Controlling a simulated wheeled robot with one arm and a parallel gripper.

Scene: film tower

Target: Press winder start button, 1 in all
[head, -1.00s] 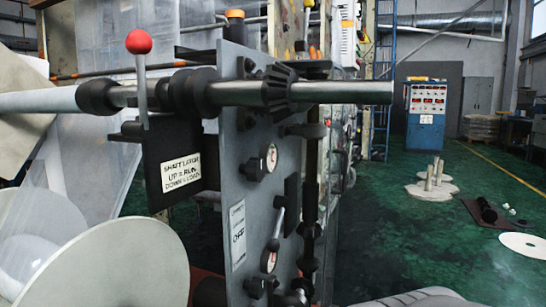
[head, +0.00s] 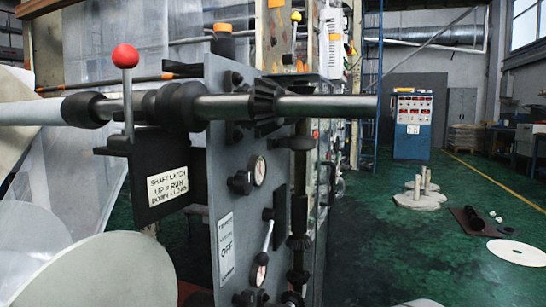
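A blue control cabinet (head: 412,142) with a pale panel of red displays and small buttons (head: 413,106) stands far off at the right of centre. Its buttons are too small to tell apart, and I cannot tell whether the winder start button is among them. Close in front, a grey machine side plate (head: 228,150) carries gauges (head: 258,171), knobs and a small lever. I cannot make out a start button on it. My gripper is not in view.
A steel shaft (head: 325,107) juts out across the near plate. A red-knobbed lever (head: 125,57) rises beside it. Green floor (head: 390,250) is open at the right, with a round pale base with posts (head: 420,200), a dark mat (head: 478,222) and a white disc (head: 518,252).

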